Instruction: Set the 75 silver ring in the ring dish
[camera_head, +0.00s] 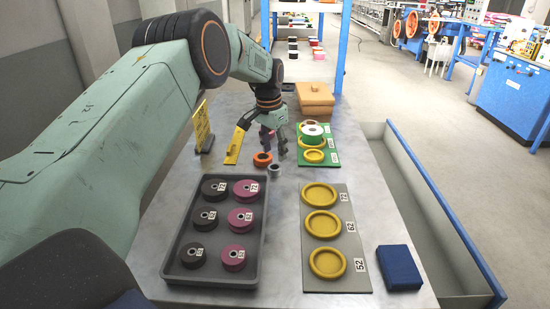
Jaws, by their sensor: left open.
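A small silver-grey ring (275,170) lies on the grey table (281,240), just right of an orange ring (262,159). I cannot read a 75 on it. My left gripper (274,150) points down just behind and above these two rings, with its fingers apart and nothing seen between them. I cannot tell for sure which thing is the ring dish. Round yellow dish-like pieces sit on a grey board (312,284) at the right, and another yellow one (314,156) is on a green board (304,165) at the back. My right gripper is out of view.
A dark tray (210,283) holds black and magenta pulleys at the front left. A blue block (399,267) lies at the front right. Yellow sign pieces (203,128) stand left of my gripper. The table strip between tray and grey board is clear.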

